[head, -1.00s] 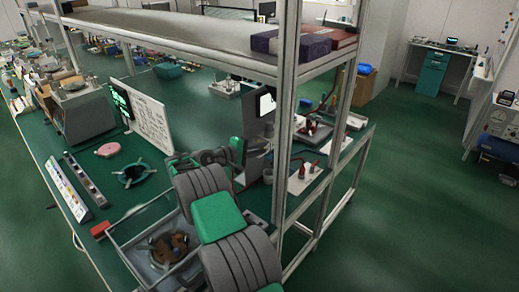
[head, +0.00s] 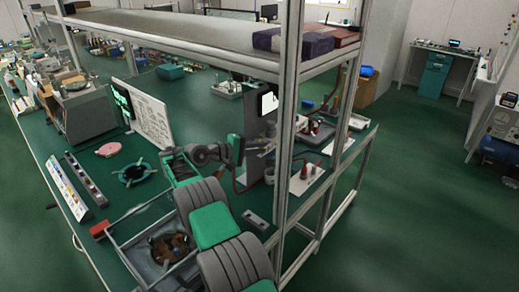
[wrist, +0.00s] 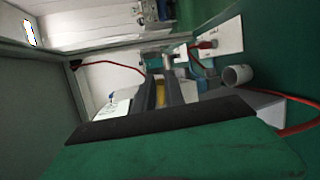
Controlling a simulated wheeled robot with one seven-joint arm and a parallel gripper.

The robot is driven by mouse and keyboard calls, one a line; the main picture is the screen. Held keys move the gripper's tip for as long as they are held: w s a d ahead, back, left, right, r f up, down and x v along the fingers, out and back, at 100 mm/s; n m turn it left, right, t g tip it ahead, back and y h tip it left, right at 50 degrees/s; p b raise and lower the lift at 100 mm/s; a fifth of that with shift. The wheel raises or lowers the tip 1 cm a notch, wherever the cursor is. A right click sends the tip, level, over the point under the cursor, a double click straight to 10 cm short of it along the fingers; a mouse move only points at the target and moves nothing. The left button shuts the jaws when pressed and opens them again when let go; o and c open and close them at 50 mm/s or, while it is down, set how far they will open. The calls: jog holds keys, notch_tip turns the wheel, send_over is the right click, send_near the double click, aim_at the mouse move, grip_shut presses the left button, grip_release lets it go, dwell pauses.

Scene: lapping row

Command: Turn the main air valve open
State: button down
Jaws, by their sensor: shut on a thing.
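My gripper (head: 264,146) reaches in beside a dark grey upright panel on the bench, behind the shelf post. In the wrist view my gripper's two dark fingers (wrist: 160,92) are close together on a small yellow piece (wrist: 161,96). This piece looks like the handle of the air valve, but most of it is hidden between the fingers. A silvery round fitting (wrist: 168,63) shows just beyond the fingertips. In the head view the valve itself is too small and covered to make out.
A red hose (wrist: 298,124) curves near the gripper, beside a pale grey cylinder (wrist: 237,75). A white plate with red-topped parts (head: 306,178) lies to the right. The metal shelf post (head: 288,120) stands close in front. A wire-sided tray (head: 150,245) sits at lower left.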

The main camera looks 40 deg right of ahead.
jog(key=c, duration=1.4)
grip_release()
jog(key=s+a+r+p, duration=0.2)
jog(key=r, duration=0.3)
jog(key=s+a+r+p, duration=0.1)
jog(key=s+a+r, duration=0.1)
jog(key=r, duration=0.4)
jog(key=s+a+r+p, duration=0.2)
jog(key=s+a+p, duration=0.2)
jog(key=s, duration=0.3)
jog(key=shift+a+p, duration=0.4)
jog(key=shift+p, duration=0.1)
jog(key=shift+w, duration=0.1)
jog(key=shift+c, duration=0.4)
